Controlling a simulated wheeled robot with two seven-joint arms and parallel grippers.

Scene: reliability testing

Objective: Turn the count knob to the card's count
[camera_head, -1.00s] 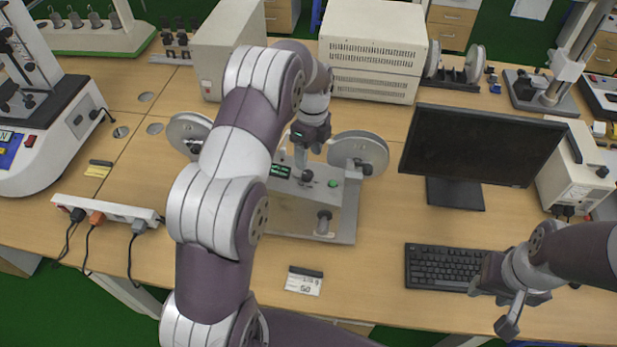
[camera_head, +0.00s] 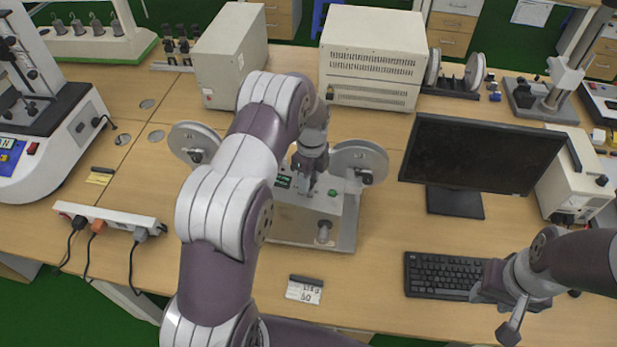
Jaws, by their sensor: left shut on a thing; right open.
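A winding machine (camera_head: 284,228) with a grey base, a light panel and a round reel on each side stands mid-table. Its panel carries a small dark display with green digits (camera_head: 283,181) and a green button (camera_head: 322,181). My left gripper (camera_head: 308,190) points down at the panel between these and is shut on the count knob, which it mostly hides. The card (camera_head: 304,291) lies flat in front of the machine, with a dark clip on top; its small writing is hard to read, the lower line perhaps 60. My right gripper (camera_head: 522,308) is open and empty by the keyboard.
A monitor (camera_head: 481,152) stands right of the machine, with a keyboard (camera_head: 440,274) in front. A power strip (camera_head: 108,222) with plugs lies left. Beige instrument boxes (camera_head: 373,58) stand behind. The table between card and keyboard is clear.

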